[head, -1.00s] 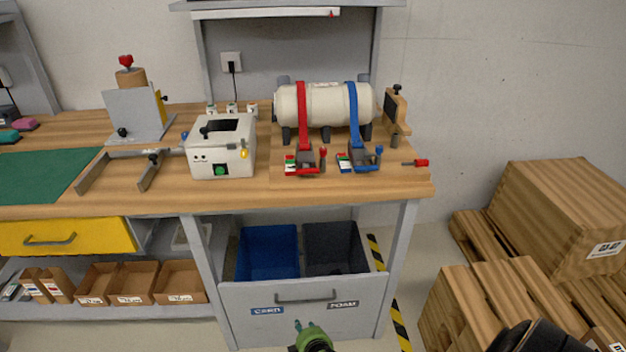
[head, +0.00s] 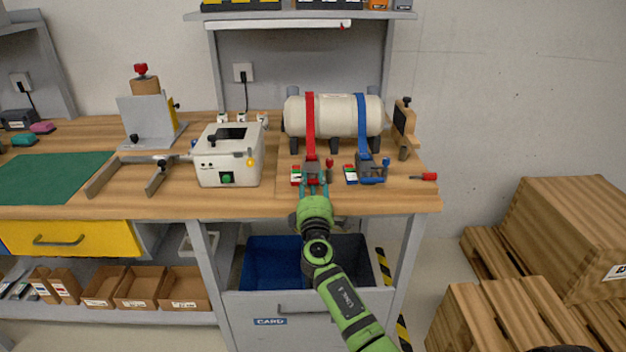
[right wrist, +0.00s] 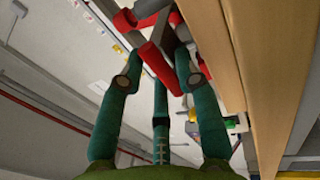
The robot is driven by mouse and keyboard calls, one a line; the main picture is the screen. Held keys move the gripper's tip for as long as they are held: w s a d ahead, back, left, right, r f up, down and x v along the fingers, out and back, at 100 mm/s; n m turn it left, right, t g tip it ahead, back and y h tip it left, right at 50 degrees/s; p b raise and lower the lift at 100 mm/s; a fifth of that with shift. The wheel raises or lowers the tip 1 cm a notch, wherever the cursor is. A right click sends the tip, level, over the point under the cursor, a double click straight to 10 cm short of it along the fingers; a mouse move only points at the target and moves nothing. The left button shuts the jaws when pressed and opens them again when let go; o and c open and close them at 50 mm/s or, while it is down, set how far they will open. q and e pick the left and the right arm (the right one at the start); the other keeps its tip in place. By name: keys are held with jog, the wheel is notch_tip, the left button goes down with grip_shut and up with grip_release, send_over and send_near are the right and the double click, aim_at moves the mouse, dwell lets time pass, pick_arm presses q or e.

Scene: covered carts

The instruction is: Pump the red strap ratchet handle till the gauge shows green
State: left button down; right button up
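The red strap (head: 310,125) runs over a cream tank (head: 345,115) down to its ratchet (head: 311,167) at the front of the bench. A small gauge (head: 296,176) with green, white and red parts sits just left of the ratchet; its reading is too small to tell. My right gripper (head: 314,188) is at the front of the red ratchet and partly hides it. In the right wrist view its teal fingers (right wrist: 160,62) stand apart, with the red handle (right wrist: 158,66) between their tips; a firm grip does not show. My left gripper is not in view.
A blue strap (head: 362,125) with its own ratchet (head: 371,170) and gauge is close on the right. A white box (head: 228,160) with a green button stands left. A red-handled tool (head: 424,177) lies at the right bench end.

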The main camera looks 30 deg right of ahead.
jog(key=shift+w+d+r, duration=0.1)
jog(key=shift+w+d, duration=0.15)
jog(key=shift+w, duration=0.2)
jog(key=shift+c, duration=0.4)
grip_shut()
